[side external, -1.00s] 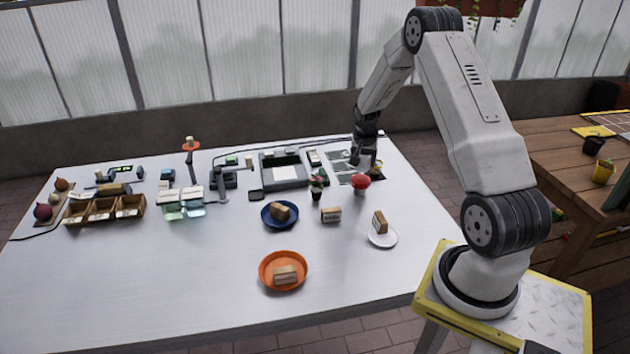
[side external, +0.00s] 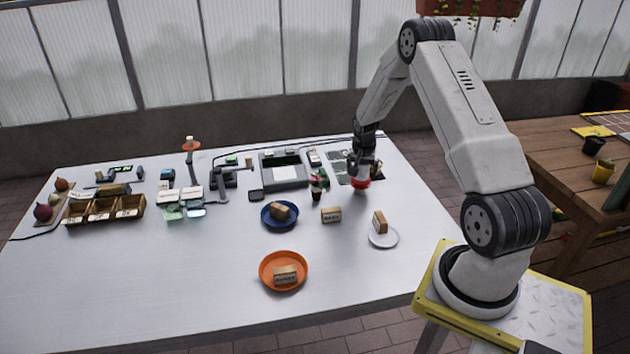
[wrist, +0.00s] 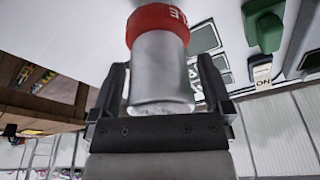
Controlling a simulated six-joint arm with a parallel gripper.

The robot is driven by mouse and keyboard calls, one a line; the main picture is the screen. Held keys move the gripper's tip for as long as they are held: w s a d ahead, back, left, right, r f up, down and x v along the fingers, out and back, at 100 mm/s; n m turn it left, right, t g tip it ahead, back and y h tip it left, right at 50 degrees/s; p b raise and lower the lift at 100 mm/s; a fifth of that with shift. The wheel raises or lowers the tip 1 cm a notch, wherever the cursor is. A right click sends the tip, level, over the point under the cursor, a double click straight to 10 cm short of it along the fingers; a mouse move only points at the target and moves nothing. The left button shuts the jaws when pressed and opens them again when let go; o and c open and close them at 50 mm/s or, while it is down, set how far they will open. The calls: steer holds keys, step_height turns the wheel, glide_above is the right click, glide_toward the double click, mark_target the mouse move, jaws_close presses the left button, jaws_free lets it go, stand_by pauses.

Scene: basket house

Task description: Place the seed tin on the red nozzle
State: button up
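A pale grey metallic cylinder, which looks like the seed tin (wrist: 160,75), is between my gripper's fingers in the wrist view. Its near end is close to the palm. Its far end meets the red nozzle (wrist: 158,20), a red ring with letters ending in "LE". In the side view the red nozzle (side external: 361,184) is at the table's back right, just below my gripper (side external: 363,168). The tin is small and mostly covered there. My gripper (wrist: 163,65) also shows in the wrist view, its fingers on both sides of the tin with a slim gap each side.
A small potted plant (side external: 317,186) stands close to the left. A grey tray (side external: 283,172) is behind it. A blue plate (side external: 280,215), an orange plate (side external: 283,271) and a white plate (side external: 383,237) hold labelled blocks. The front left table is clear.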

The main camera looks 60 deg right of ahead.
mark_target(362, 165)
steer(key=shift+r, duration=0.15)
steer(key=shift+v, duration=6.05)
steer(key=s+a+r+n+t+y, duration=0.2)
steer(key=a+n, duration=0.8)
steer(key=a, duration=1.6)
steer(key=s+a+n, duration=0.4)
steer(key=s+a, duration=0.2)
steer(key=a, duration=0.3)
steer(key=shift+r, duration=0.15)
